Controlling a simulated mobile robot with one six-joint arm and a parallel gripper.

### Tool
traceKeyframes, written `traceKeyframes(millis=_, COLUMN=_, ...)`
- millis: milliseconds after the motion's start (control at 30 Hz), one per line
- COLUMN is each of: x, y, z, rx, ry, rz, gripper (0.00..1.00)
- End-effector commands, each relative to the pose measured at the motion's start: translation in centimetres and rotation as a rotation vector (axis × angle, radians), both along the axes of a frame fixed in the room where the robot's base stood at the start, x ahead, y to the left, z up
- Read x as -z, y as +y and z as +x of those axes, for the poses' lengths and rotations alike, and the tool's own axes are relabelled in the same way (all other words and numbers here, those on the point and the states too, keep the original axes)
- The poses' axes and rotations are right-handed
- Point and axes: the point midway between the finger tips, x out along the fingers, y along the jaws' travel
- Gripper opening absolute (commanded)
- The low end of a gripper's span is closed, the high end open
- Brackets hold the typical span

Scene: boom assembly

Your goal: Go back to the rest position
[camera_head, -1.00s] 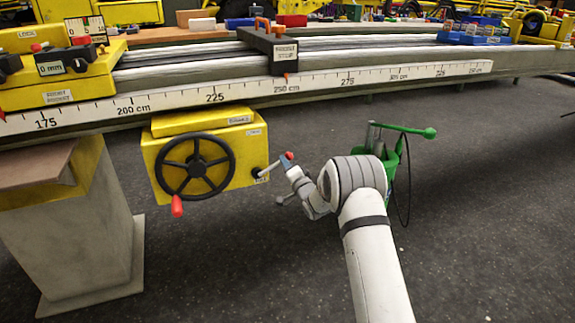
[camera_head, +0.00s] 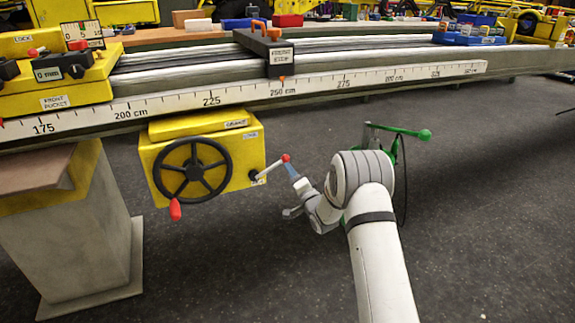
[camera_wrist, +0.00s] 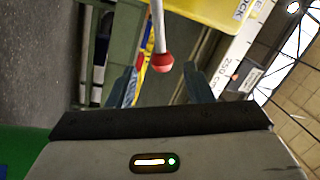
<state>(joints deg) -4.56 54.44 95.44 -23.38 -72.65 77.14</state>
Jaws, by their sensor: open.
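My gripper (camera_head: 290,190) is open and empty, just below and right of a small lever with a red knob (camera_head: 286,158). The lever sticks out up and right from the right side of a yellow box (camera_head: 232,152) with a black handwheel (camera_head: 193,171). In the wrist view, the red knob (camera_wrist: 162,63) lies ahead, between the lines of my two spread fingers (camera_wrist: 160,85), and appears clear of both. The yellow box (camera_wrist: 213,10) shows at the top there, with a label reading LOCK.
A long grey beam with a centimetre scale (camera_head: 260,92) runs above the arm, with a black stop block (camera_head: 280,55) on it. A concrete pillar (camera_head: 65,235) stands at left. A green object (camera_head: 400,131) is behind my arm. The dark floor (camera_head: 490,210) at right is open.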

Motion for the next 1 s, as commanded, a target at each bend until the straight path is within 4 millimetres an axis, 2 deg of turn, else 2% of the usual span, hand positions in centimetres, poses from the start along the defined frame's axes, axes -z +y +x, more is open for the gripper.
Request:
traceKeyframes(millis=200, x=0.3, y=-1.1, z=-1.9, rx=0.002, ry=0.000, rz=0.002, gripper=0.47)
traceKeyframes(millis=500, x=0.4, y=-1.2, z=-2.1, rx=0.001, ry=0.000, rz=0.000, gripper=0.47)
traceKeyframes(millis=600, x=-0.5, y=-1.3, z=-2.1, rx=0.009, ry=0.003, rz=-0.013, gripper=0.47)
traceKeyframes(millis=667, x=-2.2, y=-1.6, z=-2.0, rx=0.026, ry=0.012, rz=-0.043, gripper=0.47)
traceKeyframes(millis=767, x=-6.5, y=-2.6, z=-2.1, rx=0.078, ry=0.050, rz=-0.137, gripper=0.47)
traceKeyframes(millis=867, x=-11.8, y=-4.1, z=-2.9, rx=0.142, ry=0.117, rz=-0.273, gripper=0.47)
traceKeyframes(millis=900, x=-14.0, y=-4.7, z=-3.5, rx=0.165, ry=0.148, rz=-0.331, gripper=0.47)
traceKeyframes(millis=1000, x=-18.7, y=-6.5, z=-5.6, rx=0.212, ry=0.233, rz=-0.473, gripper=0.47)
